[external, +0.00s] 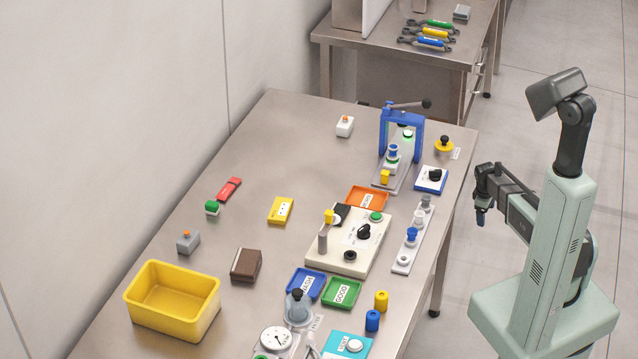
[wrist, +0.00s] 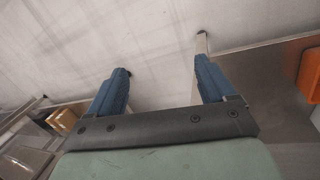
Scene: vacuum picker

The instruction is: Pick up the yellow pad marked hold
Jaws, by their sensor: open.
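A flat yellow pad (external: 280,210) with a white label lies on the middle of the steel table; the print on the label is too small to read. My gripper (external: 481,217) hangs off the right side of the table, far from the pad, with its fingers pointing down. In the wrist view, my gripper (wrist: 162,74) has its two blue fingers wide apart with nothing between them. The pad is not visible in the wrist view.
A cream control panel (external: 349,242) and an orange tray (external: 366,197) stand right of the pad. A red block (external: 229,188) lies left of it, and a brown block (external: 246,264) and yellow bin (external: 171,318) nearer the camera. The tabletop around the pad is bare.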

